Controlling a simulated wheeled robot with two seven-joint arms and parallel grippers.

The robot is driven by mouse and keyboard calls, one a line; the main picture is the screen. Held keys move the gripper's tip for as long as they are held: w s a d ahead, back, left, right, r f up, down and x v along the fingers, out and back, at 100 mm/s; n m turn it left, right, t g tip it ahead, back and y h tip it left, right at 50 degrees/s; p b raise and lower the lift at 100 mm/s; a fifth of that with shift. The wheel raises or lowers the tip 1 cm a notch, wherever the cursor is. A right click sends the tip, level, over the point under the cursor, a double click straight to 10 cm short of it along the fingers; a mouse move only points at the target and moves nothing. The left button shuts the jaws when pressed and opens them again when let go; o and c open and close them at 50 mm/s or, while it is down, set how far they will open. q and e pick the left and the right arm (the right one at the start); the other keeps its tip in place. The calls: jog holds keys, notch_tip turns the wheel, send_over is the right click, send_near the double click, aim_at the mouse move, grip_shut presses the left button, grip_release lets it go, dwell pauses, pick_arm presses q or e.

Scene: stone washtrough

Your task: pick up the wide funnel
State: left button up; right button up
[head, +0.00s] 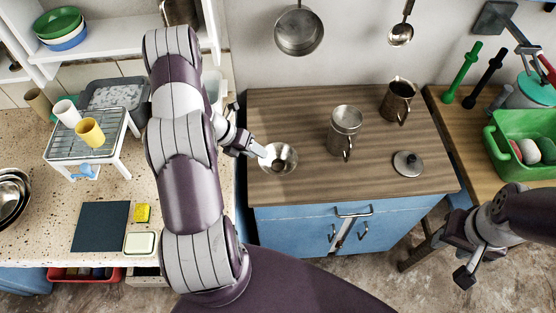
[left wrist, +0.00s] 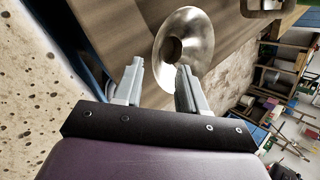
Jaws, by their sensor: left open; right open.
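The wide funnel (head: 278,158) is a shiny metal cone on the left part of the brown wooden counter (head: 300,115). In the left wrist view the funnel (left wrist: 203,35) shows its wide mouth and dark central hole. My left gripper (head: 260,151) is open at the funnel's left side. In the left wrist view its fingers (left wrist: 158,72) are apart, and the right fingertip overlaps the funnel's near rim; I cannot tell whether they touch. Nothing is held. My right gripper (head: 461,256) is open and empty, in front of the blue cabinet's right end.
A metal canister (head: 345,130), a dark mug (head: 397,98) and a round lid (head: 407,163) stand right of the funnel. A pan (head: 299,32) hangs above. A speckled stone counter (head: 60,215) lies left. The wood around the funnel is clear.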

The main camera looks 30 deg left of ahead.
aim_at(270, 161)
pick_arm(q)
jog(key=p+x, duration=0.1)
jog(key=x, duration=0.4)
jog(key=shift+w+d+f, duration=0.1)
jog(key=shift+w+f, duration=0.05)
grip_shut()
